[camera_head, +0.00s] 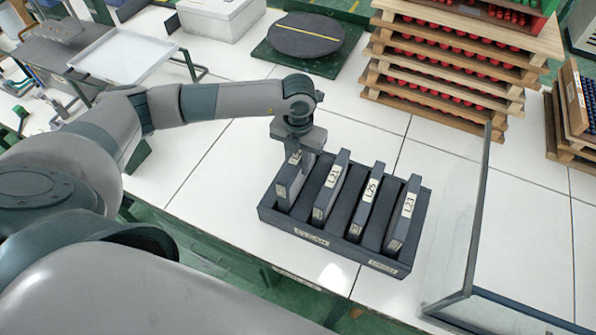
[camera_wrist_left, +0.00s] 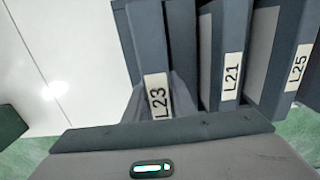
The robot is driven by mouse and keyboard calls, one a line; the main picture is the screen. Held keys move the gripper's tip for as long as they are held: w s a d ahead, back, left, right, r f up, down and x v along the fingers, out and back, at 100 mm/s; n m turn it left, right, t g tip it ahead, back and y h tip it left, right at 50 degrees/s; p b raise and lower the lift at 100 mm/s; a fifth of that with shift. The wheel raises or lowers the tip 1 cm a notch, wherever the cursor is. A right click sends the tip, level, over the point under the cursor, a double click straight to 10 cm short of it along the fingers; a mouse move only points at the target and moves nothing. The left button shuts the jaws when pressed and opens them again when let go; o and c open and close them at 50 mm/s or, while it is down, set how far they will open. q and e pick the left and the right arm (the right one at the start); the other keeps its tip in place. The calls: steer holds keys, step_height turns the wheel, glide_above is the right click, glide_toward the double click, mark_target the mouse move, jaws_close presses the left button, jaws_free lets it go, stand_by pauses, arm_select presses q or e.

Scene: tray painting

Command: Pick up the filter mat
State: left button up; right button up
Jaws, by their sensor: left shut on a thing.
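A dark rack (camera_head: 315,241) on the white table holds several upright dark framed filter mats in a row. My left gripper (camera_head: 298,157) comes down from above onto the leftmost mat (camera_head: 289,184) and is shut on its top edge. In the left wrist view this mat (camera_wrist_left: 152,40) bears the label L23, between the gripper's fingers (camera_wrist_left: 160,95). The mats L21 (camera_head: 331,182) and L25 (camera_head: 371,200) stand to its right. A further mat (camera_head: 403,215) stands at the right end. The held mat still appears to sit within the rack. My right gripper is not in view.
A round dark turntable (camera_head: 306,35) on a green base lies behind the rack. Stacked wooden trays (camera_head: 440,75) with red items stand at the back right. A clear upright panel (camera_head: 470,215) is right of the rack. The table left of the rack is clear.

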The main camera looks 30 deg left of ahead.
mark_target(298, 154)
arm_select(q)
step_height(298, 154, up, 5)
steer(key=shift+b, duration=0.9)
steer(key=shift+r, duration=0.5)
steer(key=shift+s, duration=0.1)
